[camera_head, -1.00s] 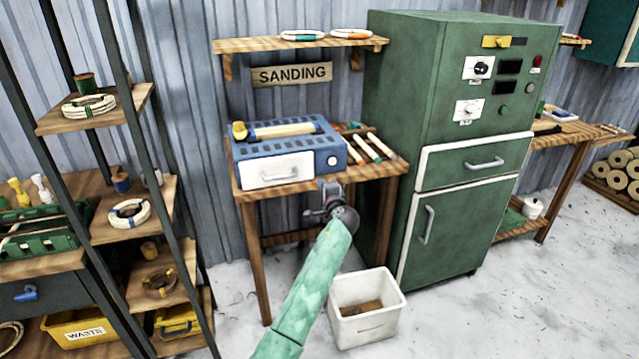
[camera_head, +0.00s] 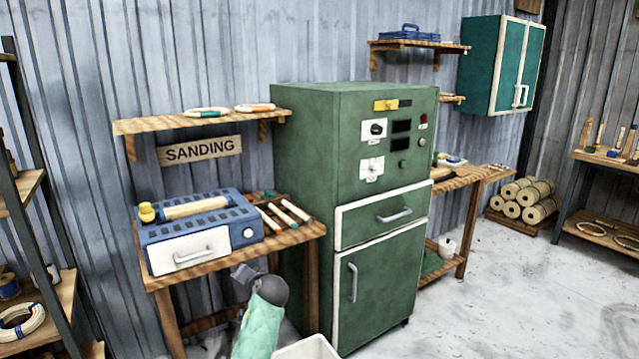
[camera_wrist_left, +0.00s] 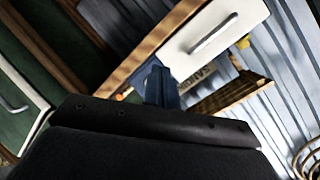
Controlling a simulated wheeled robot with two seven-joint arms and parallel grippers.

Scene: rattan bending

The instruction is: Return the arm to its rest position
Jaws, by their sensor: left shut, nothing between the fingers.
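My left arm, in a pale green sleeve, comes up from the bottom edge of the head view. Its left gripper (camera_head: 242,272) is a small dark shape in front of the sanding table's (camera_head: 290,240) front edge, partly hidden by the wrist. In the left wrist view the fingers of the left gripper (camera_wrist_left: 160,76) are together, with nothing held between them. Behind them is the white drawer front (camera_wrist_left: 214,36) of the blue sanding box. My right gripper is in neither view.
The blue sanding box (camera_head: 200,217) stands on the table, beside several sticks. A green cabinet (camera_head: 375,285) stands close to the right. A white bin (camera_head: 308,348) is on the floor beside my arm. Open floor (camera_head: 500,310) lies at the right.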

